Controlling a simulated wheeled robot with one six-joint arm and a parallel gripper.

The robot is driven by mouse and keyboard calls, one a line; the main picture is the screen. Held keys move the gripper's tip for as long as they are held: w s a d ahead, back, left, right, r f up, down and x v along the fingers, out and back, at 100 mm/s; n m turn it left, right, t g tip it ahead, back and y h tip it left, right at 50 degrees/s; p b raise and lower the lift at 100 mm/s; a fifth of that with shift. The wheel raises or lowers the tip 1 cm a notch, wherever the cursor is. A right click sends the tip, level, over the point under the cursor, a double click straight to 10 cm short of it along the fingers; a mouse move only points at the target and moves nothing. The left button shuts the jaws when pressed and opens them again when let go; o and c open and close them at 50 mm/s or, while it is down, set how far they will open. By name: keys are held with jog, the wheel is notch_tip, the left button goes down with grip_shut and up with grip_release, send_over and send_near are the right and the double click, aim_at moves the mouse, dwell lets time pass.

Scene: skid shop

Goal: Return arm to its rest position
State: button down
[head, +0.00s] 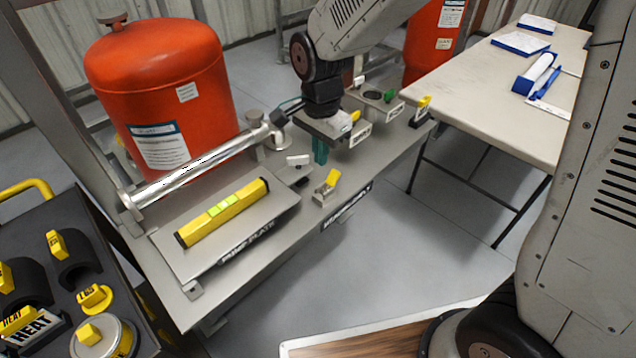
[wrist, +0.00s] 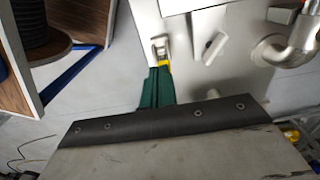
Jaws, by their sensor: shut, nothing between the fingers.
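My gripper (head: 320,151) shows in the head view as green fingers pointing down below my wrist, over the grey skid deck (head: 305,228). The fingers are together with nothing between them. In the wrist view the green fingers (wrist: 156,88) are close together. Their tips appear near a small yellow-topped metal piece (wrist: 161,50) on the deck; I cannot tell the height between them. In the head view this yellow-handled piece (head: 327,186) stands just right of and in front of the fingers.
A yellow level (head: 222,212) lies on the pump plate, with a silver pipe (head: 200,166) behind it. An orange tank (head: 165,95) stands behind the pipe. A black tool board (head: 60,290) is front left. A pale table (head: 500,80) stands at the right, with open floor between it and the deck.

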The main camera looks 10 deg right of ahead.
jog(key=s+d+r+n, duration=0.5)
jog(key=s+d+r, duration=0.2)
jog(key=s, duration=0.4)
jog(key=s+d+r+n+t, duration=0.1)
jog(key=s+d+r+n, duration=0.5)
jog(key=s+d, duration=0.3)
jog(key=shift+s+r, duration=0.45)
jog(key=shift+s, duration=1.05)
